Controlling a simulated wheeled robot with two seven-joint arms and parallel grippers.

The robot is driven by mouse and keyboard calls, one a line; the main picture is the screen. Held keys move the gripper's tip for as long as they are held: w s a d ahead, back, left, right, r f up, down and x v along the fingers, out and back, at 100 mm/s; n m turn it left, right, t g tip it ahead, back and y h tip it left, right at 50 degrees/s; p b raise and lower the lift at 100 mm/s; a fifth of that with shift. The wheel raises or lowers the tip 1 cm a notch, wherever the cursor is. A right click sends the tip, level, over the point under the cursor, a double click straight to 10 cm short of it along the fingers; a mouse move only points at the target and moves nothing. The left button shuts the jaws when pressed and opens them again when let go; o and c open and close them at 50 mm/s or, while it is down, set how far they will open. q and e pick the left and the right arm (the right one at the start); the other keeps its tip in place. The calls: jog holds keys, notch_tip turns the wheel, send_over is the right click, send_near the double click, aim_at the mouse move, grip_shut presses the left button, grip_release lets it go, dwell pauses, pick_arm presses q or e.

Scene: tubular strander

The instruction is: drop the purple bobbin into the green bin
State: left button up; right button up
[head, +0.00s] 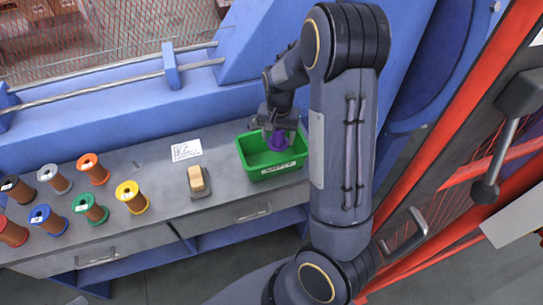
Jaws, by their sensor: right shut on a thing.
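The purple bobbin (277,141) is in the head view, over the green bin (270,171). My right gripper (277,128) is shut on it from above, and the gripper and arm hide part of it. The green bin stands on the grey bench, right of its middle, with a white label on its front wall. The bobbin shows within the bin's outline; I cannot tell whether it touches the bin floor. My left gripper is not in view.
Several bobbins with coloured flanges, among them a yellow one (132,197), stand on the left of the bench (225,160). A tan block on a dark base (197,182) and a white paper (186,150) lie left of the bin. A red frame (450,110) rises at right.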

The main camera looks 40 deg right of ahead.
notch_tip(320, 180, down, 5)
jog(key=b, duration=0.3)
jog(key=shift+r, duration=0.2)
jog(key=o, duration=1.1)
jog(key=shift+c, duration=0.2)
jog(key=shift+r, duration=0.15)
notch_tip(320, 180, up, 8)
jog(key=shift+f+p, duration=0.2)
jog(key=shift+p, duration=0.1)
